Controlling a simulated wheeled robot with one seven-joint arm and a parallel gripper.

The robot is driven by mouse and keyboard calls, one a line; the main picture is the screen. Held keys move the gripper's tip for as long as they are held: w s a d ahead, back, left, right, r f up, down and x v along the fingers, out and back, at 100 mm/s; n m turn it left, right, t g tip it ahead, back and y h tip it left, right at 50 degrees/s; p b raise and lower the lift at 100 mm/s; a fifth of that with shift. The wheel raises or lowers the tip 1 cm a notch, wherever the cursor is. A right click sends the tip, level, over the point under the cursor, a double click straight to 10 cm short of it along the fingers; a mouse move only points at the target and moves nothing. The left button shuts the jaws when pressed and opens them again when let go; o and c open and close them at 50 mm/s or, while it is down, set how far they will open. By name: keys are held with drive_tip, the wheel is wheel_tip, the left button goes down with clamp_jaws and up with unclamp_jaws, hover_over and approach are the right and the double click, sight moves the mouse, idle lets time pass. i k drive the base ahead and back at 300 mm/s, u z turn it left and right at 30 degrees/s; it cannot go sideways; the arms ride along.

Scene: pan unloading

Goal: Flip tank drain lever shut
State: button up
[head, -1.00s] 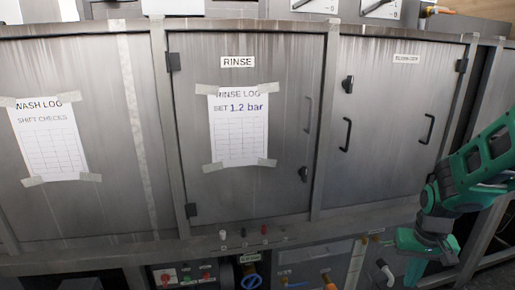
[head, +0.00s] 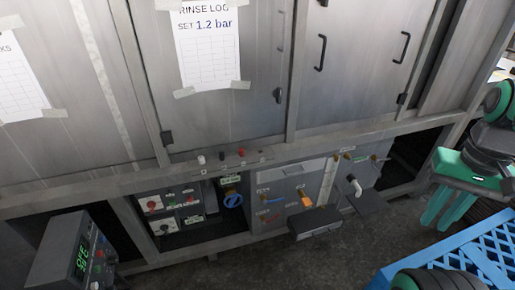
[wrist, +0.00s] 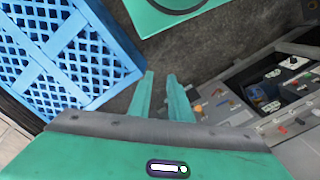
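Several small valves and levers sit on the low panel under the cabinets in the head view. The labels there are too small to read, so I cannot tell which is the tank drain lever. My gripper (head: 447,208) is at the right, pointing down, apart from the panel. In the wrist view my gripper (wrist: 162,76) shows two green fingers with an empty gap between them. The panel lies at the right of that view.
A blue lattice crate (head: 482,238) stands at lower right, close to my gripper; it also fills the left of the wrist view (wrist: 62,48). A grey display box (head: 62,258) is at lower left. Cabinet doors rise above the panel.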

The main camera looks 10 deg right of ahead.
sight(265, 222)
drive_tip(key=u, duration=0.85)
drive_tip(key=k, duration=1.65)
drive_tip(key=z, duration=0.5)
drive_tip(key=i, duration=1)
drive_tip(key=u, duration=0.05)
